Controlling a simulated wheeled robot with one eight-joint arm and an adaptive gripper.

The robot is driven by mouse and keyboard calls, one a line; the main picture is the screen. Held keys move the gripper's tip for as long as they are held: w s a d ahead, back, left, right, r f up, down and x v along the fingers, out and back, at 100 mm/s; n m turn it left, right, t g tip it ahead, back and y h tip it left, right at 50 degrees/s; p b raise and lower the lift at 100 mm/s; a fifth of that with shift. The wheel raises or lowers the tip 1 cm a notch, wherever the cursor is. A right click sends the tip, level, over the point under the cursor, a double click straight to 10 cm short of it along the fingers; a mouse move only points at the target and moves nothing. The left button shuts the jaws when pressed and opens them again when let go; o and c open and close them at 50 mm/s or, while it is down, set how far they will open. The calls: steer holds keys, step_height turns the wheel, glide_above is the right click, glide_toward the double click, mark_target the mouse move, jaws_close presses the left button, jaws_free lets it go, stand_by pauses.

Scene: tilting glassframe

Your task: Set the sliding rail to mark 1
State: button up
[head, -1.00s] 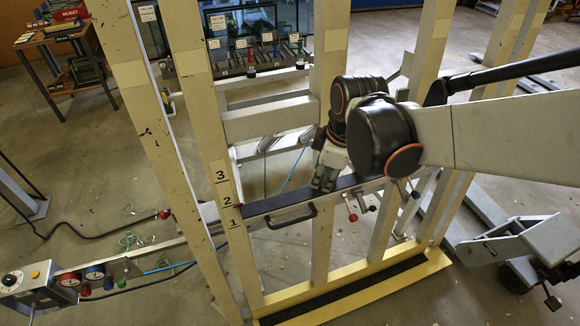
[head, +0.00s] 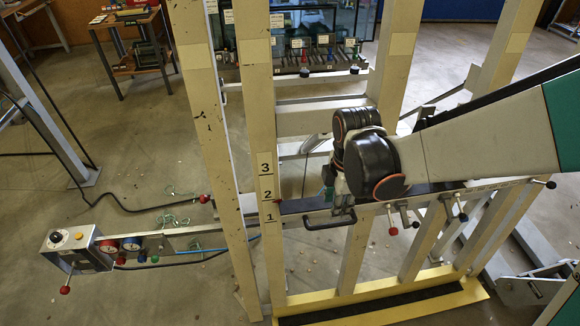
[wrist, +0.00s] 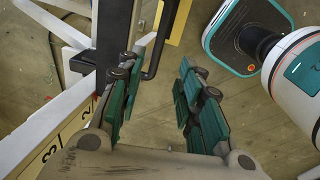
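The sliding rail (head: 300,206) is a horizontal bar with a dark top, crossing the cream posts of the frame. Its left end meets the post with marks 3, 2 and 1 (head: 269,217), at a height between marks 2 and 1. A black handle (head: 328,221) sticks out from its front; it also shows in the wrist view (wrist: 155,55). My gripper (head: 338,198) is just above the handle's right part, partly hidden by my wrist. In the wrist view my gripper (wrist: 160,105) has its teal-padded fingers apart, with the handle close to the left finger. I cannot tell whether they touch.
Several ball-ended levers (head: 405,216) stick out from the rail right of my gripper. A control box (head: 72,245) with gauges is on an arm at the left. A yellow base sill (head: 370,292) runs below. Tall posts stand close around my arm.

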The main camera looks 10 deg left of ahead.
mark_target(331, 224)
steer(key=f+b, duration=0.2)
steer(key=f, duration=0.1)
steer(key=f+b, duration=0.2)
steer(key=f, duration=0.1)
steer(key=w+f+b, duration=0.1)
steer(key=f+b, duration=0.1)
steer(key=f, duration=0.2)
steer(key=shift+a+b, duration=0.1)
steer(key=shift+b, duration=0.2)
steer(key=shift+r, duration=0.1)
steer(key=shift+c, duration=0.3)
jaws_close()
